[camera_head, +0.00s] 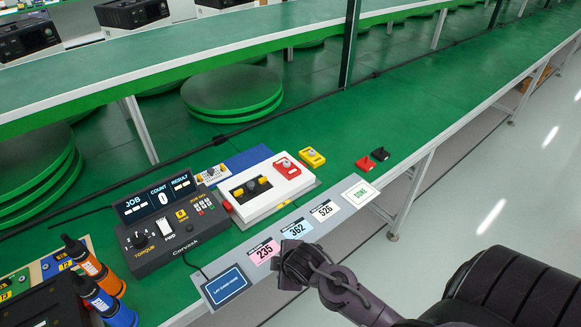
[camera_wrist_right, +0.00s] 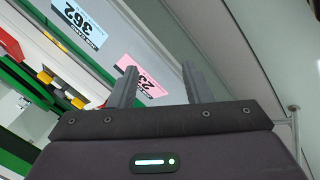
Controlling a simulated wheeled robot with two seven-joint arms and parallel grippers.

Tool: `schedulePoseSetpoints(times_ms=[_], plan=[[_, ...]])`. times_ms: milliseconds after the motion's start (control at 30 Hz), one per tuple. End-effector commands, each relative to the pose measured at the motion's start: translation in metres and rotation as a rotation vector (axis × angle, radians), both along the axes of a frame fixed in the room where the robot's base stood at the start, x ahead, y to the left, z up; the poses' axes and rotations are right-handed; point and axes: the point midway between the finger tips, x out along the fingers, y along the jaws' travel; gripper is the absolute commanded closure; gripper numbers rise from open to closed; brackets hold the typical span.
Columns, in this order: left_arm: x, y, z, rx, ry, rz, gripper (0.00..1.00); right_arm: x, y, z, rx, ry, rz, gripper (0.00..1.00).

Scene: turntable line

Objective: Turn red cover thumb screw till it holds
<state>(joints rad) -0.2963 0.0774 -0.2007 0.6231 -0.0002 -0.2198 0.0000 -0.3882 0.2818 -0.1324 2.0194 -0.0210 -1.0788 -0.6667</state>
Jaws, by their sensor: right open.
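A red cover (camera_head: 286,167) lies on the right part of a white box (camera_head: 268,191), with a small light part on top that may be its thumb screw; it is too small to tell whether it is seated. My right gripper (camera_head: 300,262) is in front of the box, above the front label strip, apart from the cover. In the right wrist view its two fingers (camera_wrist_right: 158,80) stand apart with nothing between them. A red part (camera_wrist_right: 11,46) shows at that view's left edge; I cannot tell if it is the cover. My left gripper is not in view.
A yellow cover piece (camera_head: 312,157) lies beside the box, and red (camera_head: 365,163) and black (camera_head: 380,154) pieces lie farther right. A torque controller (camera_head: 165,225) stands left of the box, with orange (camera_head: 95,265) and blue (camera_head: 105,303) screwdrivers nearer. The belt beyond is clear.

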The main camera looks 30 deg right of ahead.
Motion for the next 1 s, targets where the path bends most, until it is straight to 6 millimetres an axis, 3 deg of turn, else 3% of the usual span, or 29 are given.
schedulePoseSetpoints(times_ms=[267,400,533,733,1000], plan=[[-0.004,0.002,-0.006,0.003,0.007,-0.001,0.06,0.069,-0.038,0.035,-0.439,-0.175,0.525,0.56],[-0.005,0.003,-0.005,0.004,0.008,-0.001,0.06,0.122,-0.088,0.036,-0.828,-0.248,0.872,0.56],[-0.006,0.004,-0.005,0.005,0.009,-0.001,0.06,0.159,-0.136,0.046,-1.176,-0.271,1.126,0.56],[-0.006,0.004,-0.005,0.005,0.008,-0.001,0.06,0.187,-0.184,0.065,-1.527,-0.256,1.332,0.56],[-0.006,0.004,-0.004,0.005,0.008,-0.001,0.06,0.207,-0.197,0.066,-1.62,-0.246,1.377,0.56]])
